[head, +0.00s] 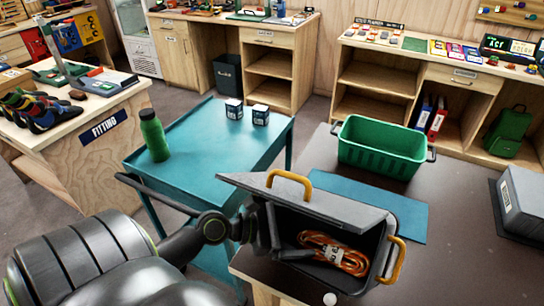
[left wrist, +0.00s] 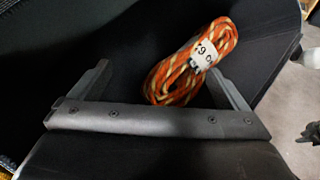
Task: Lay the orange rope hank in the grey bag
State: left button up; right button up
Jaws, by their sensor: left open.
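The grey bag (head: 378,262) stands on the dark tabletop with its flap raised and its yellow handles showing. The orange rope hank (head: 338,252), with a white label band, lies inside the bag. The hank also shows in the left wrist view (left wrist: 190,65) against the bag's dark inside. My left gripper (left wrist: 158,72) is open, its two fingers spread apart, with the hank just beyond them, nearer the right finger. In the head view the left gripper (head: 296,252) reaches into the bag from the left, partly hidden by the flap. My right gripper is not in view.
A green crate (head: 380,152) stands behind the bag, and a blue mat (head: 400,212) lies between them. A grey box (head: 522,203) is at the right. A teal cart (head: 205,150) with a green bottle (head: 154,135) and two small boxes stands at the left.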

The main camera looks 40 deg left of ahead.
pick_arm(q)
jog(key=shift+t, duration=0.3)
jog(key=s+a+r, duration=0.2)
jog(key=shift+s+a+r, duration=0.15)
jog(key=shift+s+r, duration=0.15)
jog(key=shift+m+h, duration=0.3)
jog(key=s+r, duration=0.1)
jog(key=s+a+r+b, duration=0.1)
jog(key=r, duration=0.1)
jog(key=shift+s+r, duration=0.1)
jog(key=shift+r, duration=0.05)
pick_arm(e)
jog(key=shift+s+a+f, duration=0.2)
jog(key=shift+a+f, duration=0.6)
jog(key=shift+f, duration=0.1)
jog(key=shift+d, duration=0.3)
pick_arm(q)
jog(key=shift+s, duration=0.1)
